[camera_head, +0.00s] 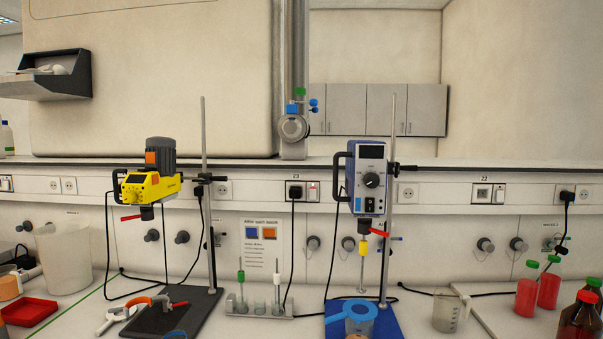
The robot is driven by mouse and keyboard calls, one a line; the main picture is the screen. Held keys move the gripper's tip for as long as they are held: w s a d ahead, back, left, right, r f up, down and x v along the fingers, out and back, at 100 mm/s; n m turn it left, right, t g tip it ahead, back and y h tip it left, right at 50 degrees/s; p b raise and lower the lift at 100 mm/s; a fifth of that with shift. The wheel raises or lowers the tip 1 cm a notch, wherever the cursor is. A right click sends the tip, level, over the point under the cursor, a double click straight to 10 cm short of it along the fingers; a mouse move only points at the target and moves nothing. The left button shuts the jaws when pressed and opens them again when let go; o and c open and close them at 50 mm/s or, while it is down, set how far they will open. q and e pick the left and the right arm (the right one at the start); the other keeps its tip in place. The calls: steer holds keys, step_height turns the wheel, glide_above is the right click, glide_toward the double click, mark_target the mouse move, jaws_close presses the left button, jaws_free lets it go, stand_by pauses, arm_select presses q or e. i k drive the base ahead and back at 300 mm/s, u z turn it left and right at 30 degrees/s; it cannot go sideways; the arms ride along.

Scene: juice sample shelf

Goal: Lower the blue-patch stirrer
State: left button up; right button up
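Two overhead stirrers hang on upright rods, each with a red lever below. The right one (371,180) has a blue housing with a grey front, a dial and a display; a small blue area shows low on its front. Its shaft with a yellow collar (363,248) reaches down above a blue base plate (389,323). The left one (151,183) is yellow with a grey motor and an orange patch. A blue-rimmed clear vessel (360,325) stands at the blue plate, near the shaft's lower end; I cannot tell whether the shaft is inside it. Neither gripper is in view.
A sign (262,246) with a blue and an orange square hangs between the stirrers. A rack (259,309) with stirring rods stands below it. An orange-and-white tool (138,307) lies by the dark plate. A beaker (449,311) and red bottles (526,293) stand right. Cables cross the bench.

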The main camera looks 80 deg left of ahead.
mark_target(363, 157)
steer(key=u, duration=0.05)
steer(key=k, duration=0.45)
steer(key=u, duration=2)
steer(key=i, duration=0.5)
steer(key=u, duration=0.05)
